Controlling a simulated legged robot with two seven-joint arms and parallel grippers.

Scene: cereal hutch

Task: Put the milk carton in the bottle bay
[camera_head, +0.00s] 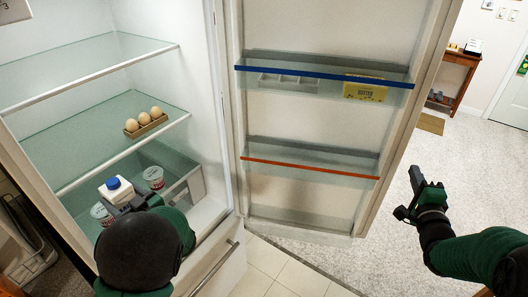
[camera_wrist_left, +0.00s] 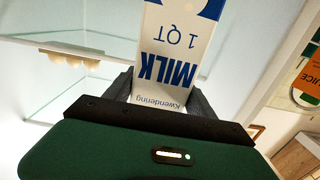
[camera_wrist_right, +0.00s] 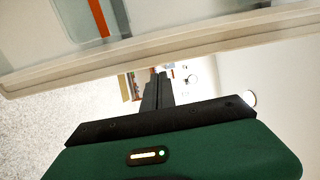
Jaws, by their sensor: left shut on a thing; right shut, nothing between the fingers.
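The milk carton (camera_head: 116,188) is white with a blue cap and sits low inside the fridge in the head view. Its printed side (camera_wrist_left: 180,50) fills the middle of the left wrist view. My left gripper (camera_head: 132,203) is shut on the carton, one finger on each side of it. The carton's base is hidden in the head view. The open fridge door carries an upper shelf with a blue edge (camera_head: 322,76) and a lower shelf with an orange edge (camera_head: 310,168). My right gripper (camera_head: 417,184) is shut and empty, out to the right of the door.
An egg tray (camera_head: 146,125) with three eggs stands on the middle fridge shelf. Yogurt cups (camera_head: 153,177) stand near the carton. A yellow box (camera_head: 365,89) and a pale divided tray (camera_head: 289,82) occupy the upper door shelf. The lower door shelf looks empty.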

